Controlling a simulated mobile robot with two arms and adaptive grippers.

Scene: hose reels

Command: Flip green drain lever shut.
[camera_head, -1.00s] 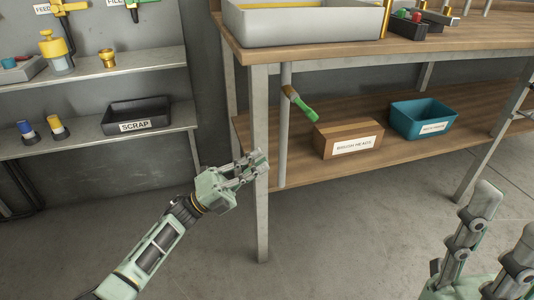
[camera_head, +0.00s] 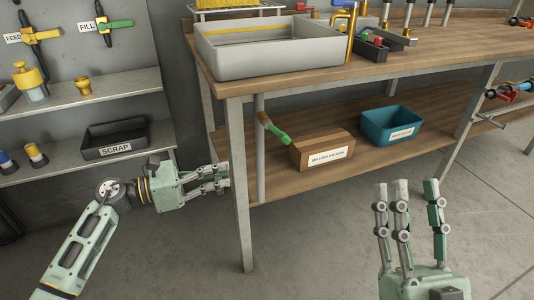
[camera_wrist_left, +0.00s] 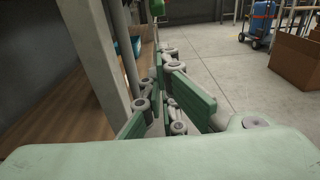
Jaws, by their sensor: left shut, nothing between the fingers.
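The green drain lever (camera_head: 277,137) sticks out from a brass valve (camera_head: 263,118) on the grey drain pipe (camera_head: 261,175) under the sink. It slants down to the right, across the pipe's line. My left gripper (camera_head: 224,178) is shut and empty, beside the bench's front leg, lower and to the left of the lever and apart from it. Its fingers also show in the left wrist view (camera_wrist_left: 175,90). My right gripper (camera_head: 408,190) is at the lower right with fingers spread, empty and far from the lever.
The bench leg (camera_head: 238,190) stands between my left gripper and the pipe in the picture. A brown labelled box (camera_head: 322,152) sits just right of the lever on the lower shelf, with a teal bin (camera_head: 392,125) beyond. The grey sink (camera_head: 270,52) is above.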

